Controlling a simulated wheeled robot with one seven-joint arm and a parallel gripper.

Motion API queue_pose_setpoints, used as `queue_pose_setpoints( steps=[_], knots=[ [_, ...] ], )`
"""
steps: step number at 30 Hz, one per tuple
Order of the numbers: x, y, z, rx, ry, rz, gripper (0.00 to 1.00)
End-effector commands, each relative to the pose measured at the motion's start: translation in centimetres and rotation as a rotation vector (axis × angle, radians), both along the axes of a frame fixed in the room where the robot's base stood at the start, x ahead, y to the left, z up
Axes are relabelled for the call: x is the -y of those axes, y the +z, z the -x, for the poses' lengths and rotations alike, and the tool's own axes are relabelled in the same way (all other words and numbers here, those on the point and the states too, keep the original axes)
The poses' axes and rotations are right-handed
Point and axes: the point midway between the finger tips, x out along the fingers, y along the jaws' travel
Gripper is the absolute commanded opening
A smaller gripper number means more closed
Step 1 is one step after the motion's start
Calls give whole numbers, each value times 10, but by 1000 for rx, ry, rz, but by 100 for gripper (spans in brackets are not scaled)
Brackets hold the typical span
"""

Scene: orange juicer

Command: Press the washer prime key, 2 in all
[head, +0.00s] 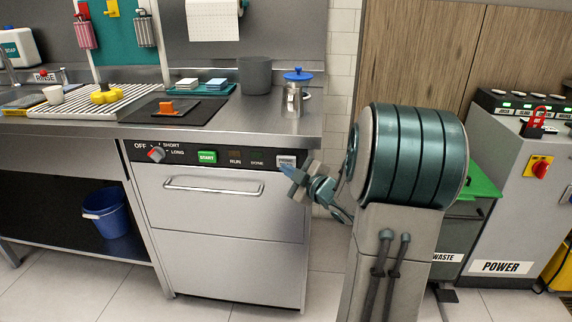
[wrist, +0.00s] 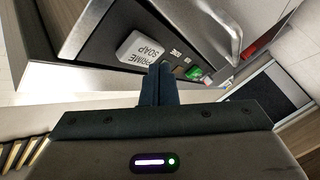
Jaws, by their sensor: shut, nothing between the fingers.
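The washer (head: 232,225) is a steel front-loading unit under the counter, with a dark control strip along its top. The prime key (head: 286,161) is a pale square key at the strip's right end. In the wrist view the prime key (wrist: 140,46) is white and reads "PRIME SOAP". My gripper (head: 286,170) is at the right end of the strip, in front of the key. In the wrist view my gripper (wrist: 157,70) is shut and empty, its tips by the key's lower right edge. I cannot tell whether they touch it.
The strip also has a red-tipped knob (head: 156,154) and a green START key (head: 207,157). The washer handle (head: 213,187) sticks out below. A blue-lidded jug (head: 294,98) stands on the counter above. The floor before the washer is clear.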

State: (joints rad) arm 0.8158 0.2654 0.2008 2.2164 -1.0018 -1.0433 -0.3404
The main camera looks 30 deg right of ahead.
Motion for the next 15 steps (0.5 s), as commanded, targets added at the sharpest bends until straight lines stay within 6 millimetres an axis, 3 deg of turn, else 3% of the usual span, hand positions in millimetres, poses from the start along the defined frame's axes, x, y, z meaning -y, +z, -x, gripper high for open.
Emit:
queue_pose_setpoints(
  steps=[11,15],
  knots=[
    [-2,0,3,0,0,0,0],
    [-9,-1,12,-1,1,1,0]
  ],
)
